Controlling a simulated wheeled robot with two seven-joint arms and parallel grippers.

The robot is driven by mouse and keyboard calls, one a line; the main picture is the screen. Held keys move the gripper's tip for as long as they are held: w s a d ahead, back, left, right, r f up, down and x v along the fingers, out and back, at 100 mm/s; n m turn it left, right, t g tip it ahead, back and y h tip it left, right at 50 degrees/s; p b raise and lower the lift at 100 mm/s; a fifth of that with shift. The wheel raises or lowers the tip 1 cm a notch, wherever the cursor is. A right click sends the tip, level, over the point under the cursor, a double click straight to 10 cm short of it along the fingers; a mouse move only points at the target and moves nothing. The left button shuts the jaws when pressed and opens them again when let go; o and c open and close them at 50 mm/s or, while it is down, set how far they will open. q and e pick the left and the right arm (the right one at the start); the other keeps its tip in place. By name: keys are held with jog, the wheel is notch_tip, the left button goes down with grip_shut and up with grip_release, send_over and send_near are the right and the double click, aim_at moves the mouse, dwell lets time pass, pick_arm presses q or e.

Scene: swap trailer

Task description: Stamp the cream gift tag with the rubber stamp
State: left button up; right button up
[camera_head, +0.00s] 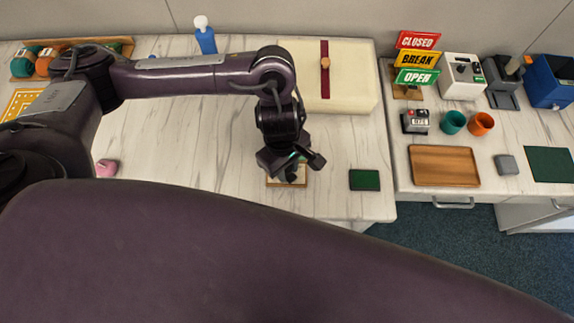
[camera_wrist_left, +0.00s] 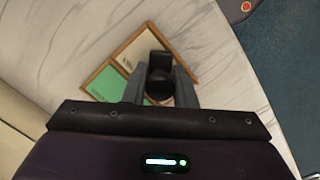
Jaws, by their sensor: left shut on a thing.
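My left gripper (camera_head: 292,172) is low over the near part of the white marbled table, shut on the rubber stamp (camera_wrist_left: 160,72). The stamp is dark, with a block-like top, and sits between the two fingers in the left wrist view. Below it lies a wood-framed piece (camera_head: 272,184) with a cream area (camera_wrist_left: 138,47) and a green area (camera_wrist_left: 106,84). The cream area looks like the gift tag. The gripper and stamp cover much of it, and I cannot tell whether the stamp touches it. My right gripper is not in view.
A dark green pad (camera_head: 364,180) lies to the right, near the table's edge. A cream board (camera_head: 352,75) and a blue bottle (camera_head: 205,38) are at the back. A second counter at the right holds a wooden tray (camera_head: 444,166), cups and signs. The table's left middle is mostly clear.

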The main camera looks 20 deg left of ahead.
pick_arm(q)
notch_tip(320, 180, up, 7)
jog(key=p, duration=0.5)
jog(key=shift+p, duration=0.35)
dwell(0.7)
